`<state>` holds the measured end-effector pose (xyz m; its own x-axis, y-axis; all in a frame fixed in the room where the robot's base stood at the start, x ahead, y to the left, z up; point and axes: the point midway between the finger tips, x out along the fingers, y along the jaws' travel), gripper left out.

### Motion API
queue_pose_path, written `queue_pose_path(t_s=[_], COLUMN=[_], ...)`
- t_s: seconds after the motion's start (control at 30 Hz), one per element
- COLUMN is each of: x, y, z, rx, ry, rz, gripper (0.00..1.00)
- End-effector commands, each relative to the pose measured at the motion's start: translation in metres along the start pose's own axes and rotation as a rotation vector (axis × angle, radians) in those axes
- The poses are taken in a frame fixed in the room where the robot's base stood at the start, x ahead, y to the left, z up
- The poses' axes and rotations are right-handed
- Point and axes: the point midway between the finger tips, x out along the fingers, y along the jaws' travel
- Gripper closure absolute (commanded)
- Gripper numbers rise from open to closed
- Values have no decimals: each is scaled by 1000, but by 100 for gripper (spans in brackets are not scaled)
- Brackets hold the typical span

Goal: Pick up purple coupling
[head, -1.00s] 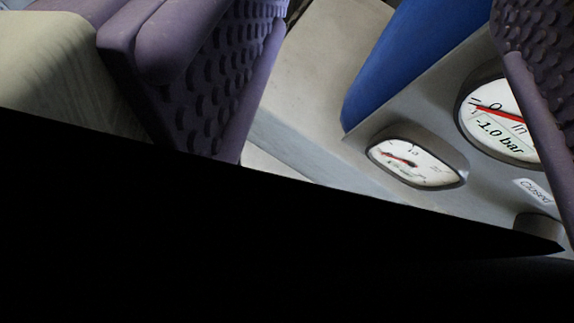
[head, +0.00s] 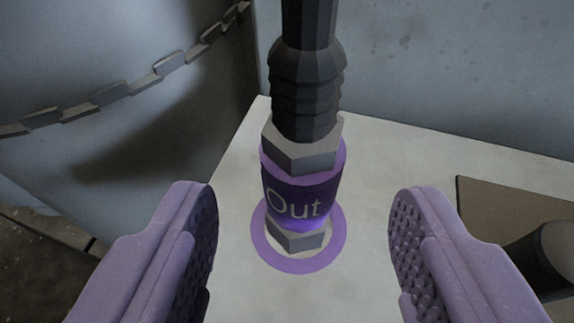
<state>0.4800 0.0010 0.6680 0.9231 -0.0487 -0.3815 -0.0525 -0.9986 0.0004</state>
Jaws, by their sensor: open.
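The purple coupling (head: 300,195), marked "Out", stands upright near the middle of the head view. It has a grey hex nut above and below its purple band, and a black ribbed hose (head: 307,85) rises from its top. A flat purple ring (head: 330,255) is on the pale surface around its base. My gripper (head: 303,225) is open and empty. One purple, studded finger is to the left of the coupling and the other to the right, with a clear gap on each side.
The coupling stands on a pale flat top (head: 375,180) with a grey wall (head: 450,70) behind it. A chain (head: 110,95) hangs across a grey surface at the left. A brown plate (head: 500,215) and a dark cylinder (head: 555,255) are at the right.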

Motion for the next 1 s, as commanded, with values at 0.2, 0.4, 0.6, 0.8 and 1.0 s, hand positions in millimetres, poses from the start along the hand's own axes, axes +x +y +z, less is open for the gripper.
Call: queue_pose_path(t_s=[0.2,0.4,0.6,0.8,1.0], x=[37,47,46,46,46], y=[-1,-1,-1,-1,-1], z=[9,6,6,6,5], rx=[1,0,0,0,0], ry=[2,0,0,0,0], rz=[1,-1,-1,-1,-1], gripper=[39,39,55,100,100])
